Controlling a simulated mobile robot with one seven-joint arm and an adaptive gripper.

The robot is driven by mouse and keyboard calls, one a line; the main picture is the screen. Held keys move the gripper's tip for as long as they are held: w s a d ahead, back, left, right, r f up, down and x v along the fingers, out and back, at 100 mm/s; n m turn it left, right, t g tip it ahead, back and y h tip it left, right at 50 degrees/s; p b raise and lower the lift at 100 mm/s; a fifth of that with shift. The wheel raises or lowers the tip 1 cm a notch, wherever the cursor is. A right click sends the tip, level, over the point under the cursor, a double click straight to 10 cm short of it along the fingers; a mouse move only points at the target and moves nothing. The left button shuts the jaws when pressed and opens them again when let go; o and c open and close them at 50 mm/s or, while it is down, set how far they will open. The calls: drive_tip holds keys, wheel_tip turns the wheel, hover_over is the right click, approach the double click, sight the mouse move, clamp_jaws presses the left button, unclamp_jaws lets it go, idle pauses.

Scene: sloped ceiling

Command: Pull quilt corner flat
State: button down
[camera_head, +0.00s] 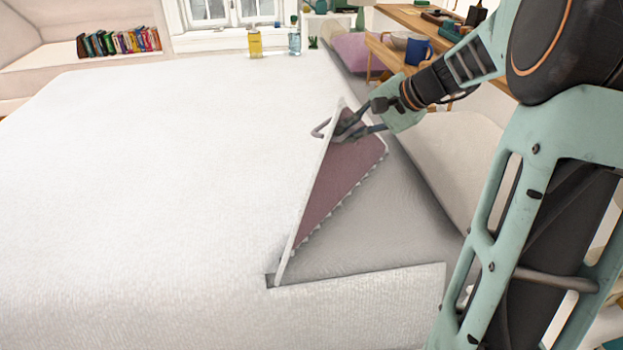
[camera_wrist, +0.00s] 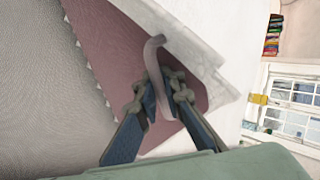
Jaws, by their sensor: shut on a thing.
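The white quilt (camera_head: 160,170) covers most of the bed. Its right corner is folded up and stands at a slant, showing the mauve underside (camera_head: 338,180) with a scalloped edge. The mauve underside also fills the middle of the wrist view (camera_wrist: 115,60). A curved grey-pink handle-like piece (camera_head: 320,129) is at the raised flap; in the wrist view it runs between my fingers (camera_wrist: 153,60). My gripper (camera_head: 352,126) is at the upper part of the flap, its fingers (camera_wrist: 163,95) closed on the curved piece.
The grey bed surface (camera_head: 400,220) is bare beside the flap. A yellow bottle (camera_head: 255,43) and a clear blue bottle (camera_head: 294,42) stand beyond the far edge. Books (camera_head: 120,41) line the back left.

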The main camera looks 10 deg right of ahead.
drive_tip(key=shift+s+d+r, duration=0.1)
drive_tip(key=shift+d+r, duration=0.1)
drive_tip(key=shift+r, duration=0.4)
drive_tip(key=b, duration=0.1)
drive_tip(key=s+d+b, duration=0.1)
drive_tip(key=s+d+f+b, duration=0.1)
drive_tip(key=shift+s+d+t+y+b, duration=0.15)
drive_tip(key=shift+s+t+y+b, duration=0.15)
drive_tip(key=shift+t+y, duration=0.1)
